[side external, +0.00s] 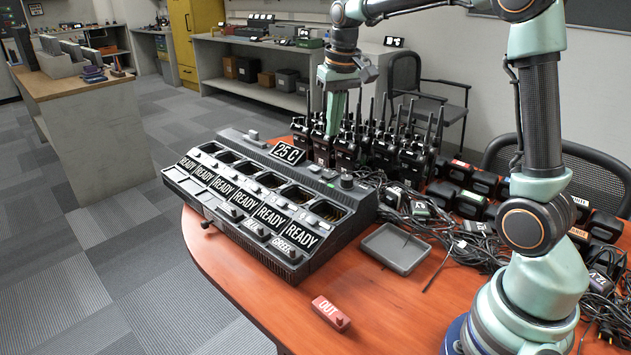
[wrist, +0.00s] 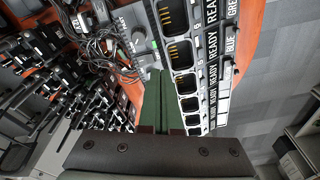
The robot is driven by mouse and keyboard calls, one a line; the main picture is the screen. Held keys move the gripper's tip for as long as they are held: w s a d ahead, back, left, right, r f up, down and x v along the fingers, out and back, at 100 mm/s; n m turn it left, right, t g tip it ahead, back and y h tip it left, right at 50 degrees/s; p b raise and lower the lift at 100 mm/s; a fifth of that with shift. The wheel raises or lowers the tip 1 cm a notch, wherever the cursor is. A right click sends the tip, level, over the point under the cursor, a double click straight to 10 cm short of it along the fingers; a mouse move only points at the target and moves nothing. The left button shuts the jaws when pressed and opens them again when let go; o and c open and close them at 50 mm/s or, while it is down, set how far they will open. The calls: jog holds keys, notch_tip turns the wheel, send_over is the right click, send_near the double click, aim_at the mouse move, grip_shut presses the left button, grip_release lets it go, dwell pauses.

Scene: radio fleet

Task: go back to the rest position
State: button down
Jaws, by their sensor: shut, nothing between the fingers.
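My gripper (side external: 334,128) hangs above the back of the table, over the group of black radios (side external: 375,148), fingers pointing down. In the wrist view its green fingers (wrist: 159,75) are together with nothing between them. Whether the fingertips touch a radio is hard to tell from the side view. The charger (side external: 262,205) with its row of READY labels stands left of the radios, and its empty-looking bays show in the wrist view (wrist: 181,55). No marker for a rest position is visible.
A small grey tray (side external: 394,262) and a red OUT block (side external: 331,313) lie on the table (side external: 375,318). Tangled cables (side external: 460,240) and several black packs (side external: 468,180) crowd the right side. Chairs (side external: 432,90) stand behind. The front of the table is mostly clear.

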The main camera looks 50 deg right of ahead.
jog(key=s+a+n+t, duration=0.3)
jog(key=s+a, duration=0.7)
jog(key=s, duration=0.5)
jog(key=shift+s+a+f+n+t, duration=0.25)
jog(key=shift+s+n+t, duration=0.15)
jog(key=shift+n, duration=0.2)
